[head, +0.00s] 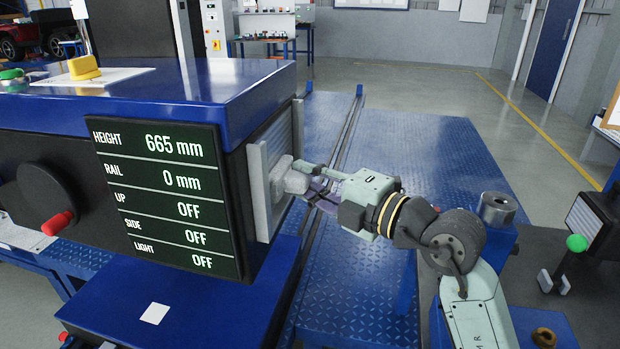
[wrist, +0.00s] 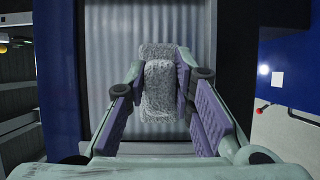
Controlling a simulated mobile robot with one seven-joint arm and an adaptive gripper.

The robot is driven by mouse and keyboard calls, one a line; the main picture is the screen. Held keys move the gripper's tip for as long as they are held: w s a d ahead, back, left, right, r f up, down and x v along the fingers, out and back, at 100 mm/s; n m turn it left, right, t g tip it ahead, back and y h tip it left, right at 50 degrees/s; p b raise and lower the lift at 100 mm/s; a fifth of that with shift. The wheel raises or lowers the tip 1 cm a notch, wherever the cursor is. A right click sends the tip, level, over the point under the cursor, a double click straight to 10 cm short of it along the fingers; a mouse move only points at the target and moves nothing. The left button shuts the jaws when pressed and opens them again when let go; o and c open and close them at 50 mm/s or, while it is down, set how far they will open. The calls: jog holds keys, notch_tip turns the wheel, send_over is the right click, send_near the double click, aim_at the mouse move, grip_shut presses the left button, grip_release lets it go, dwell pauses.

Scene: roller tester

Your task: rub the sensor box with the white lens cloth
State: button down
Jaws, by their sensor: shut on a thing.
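The sensor box is a large blue-topped, dark-sided box (head: 185,88) at the left of the head view, with a lit readout panel (head: 165,195) on its side. Its right end carries a pale ribbed, framed pane (head: 259,195), which fills the middle of the wrist view (wrist: 115,70). The white lens cloth (head: 290,180) is a bunched, rough greyish-white wad, also in the wrist view (wrist: 158,88). My gripper (head: 308,178) is shut on the cloth and holds it at the pane. The cloth appears to touch the pane; exact contact is hidden.
The readout shows height 665 mm, rail 0 mm, and up, side and light OFF. A red-ended knob (head: 57,223) sits on the box's left side. Blue tread plates (head: 440,150) with a rail (head: 345,135) lie behind. A yellow object (head: 84,68) rests on top.

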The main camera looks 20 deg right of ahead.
jog(key=shift+w+d+b, duration=0.45)
jog(key=shift+w+b, duration=0.05)
jog(key=shift+w, duration=0.05)
jog(key=shift+s+a, duration=0.5)
jog(key=shift+s, duration=0.1)
jog(key=shift+w+d+b, duration=0.45)
jog(key=shift+w+b, duration=0.2)
jog(key=shift+w, duration=0.15)
jog(key=shift+s+a+b, duration=0.35)
jog(key=shift+s+a, duration=0.15)
jog(key=shift+s, duration=0.3)
jog(key=shift+w+d, duration=0.6)
jog(key=shift+w, duration=0.2)
jog(key=shift+w+d+r, duration=0.1)
jog(key=shift+w+r, duration=0.15)
jog(key=shift+w, duration=0.05)
